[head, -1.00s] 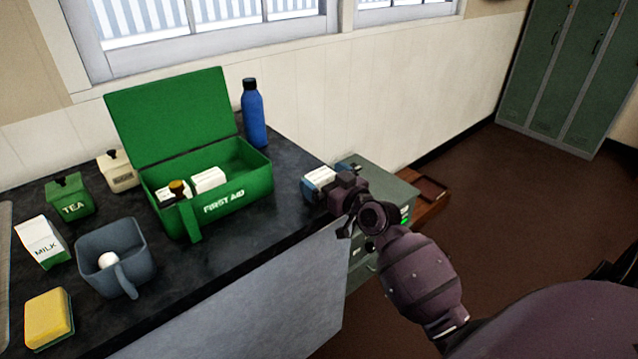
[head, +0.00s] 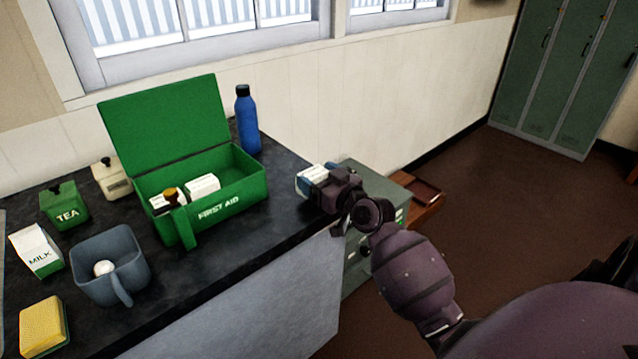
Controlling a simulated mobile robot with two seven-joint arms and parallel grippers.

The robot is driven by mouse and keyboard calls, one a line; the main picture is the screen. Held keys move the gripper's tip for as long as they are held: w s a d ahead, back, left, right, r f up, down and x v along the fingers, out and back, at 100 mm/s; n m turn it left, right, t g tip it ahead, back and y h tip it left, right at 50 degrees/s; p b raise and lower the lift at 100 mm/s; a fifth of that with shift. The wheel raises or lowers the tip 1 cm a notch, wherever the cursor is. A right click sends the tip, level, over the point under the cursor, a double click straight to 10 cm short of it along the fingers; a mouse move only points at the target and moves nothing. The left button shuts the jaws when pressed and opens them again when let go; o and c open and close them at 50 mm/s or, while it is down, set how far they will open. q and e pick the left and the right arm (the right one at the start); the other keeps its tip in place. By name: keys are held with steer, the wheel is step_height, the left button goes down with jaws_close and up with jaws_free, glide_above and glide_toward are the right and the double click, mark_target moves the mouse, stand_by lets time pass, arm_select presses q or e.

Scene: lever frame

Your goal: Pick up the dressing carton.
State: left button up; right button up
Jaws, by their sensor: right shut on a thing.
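The dressing carton (head: 311,178), a small white and blue box, is at the right end of the dark counter. My right gripper (head: 327,187) is shut on it, with the wrist on the carton's right side. The gripper covers the carton's right part, and I cannot tell whether its underside touches the counter. My left gripper is not in view.
An open green first aid box (head: 220,195) with white packs inside stands left of the carton. A blue bottle (head: 247,122) is behind it. A grey mug (head: 112,265), milk carton (head: 37,250), tea tin (head: 65,205) and yellow sponge (head: 43,325) stand further left. A grey-green cabinet (head: 385,190) adjoins the counter's right end.

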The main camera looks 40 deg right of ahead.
step_height(320, 180, up, 18)
steer(key=p, duration=0.3)
steer(key=shift+p, duration=0.3)
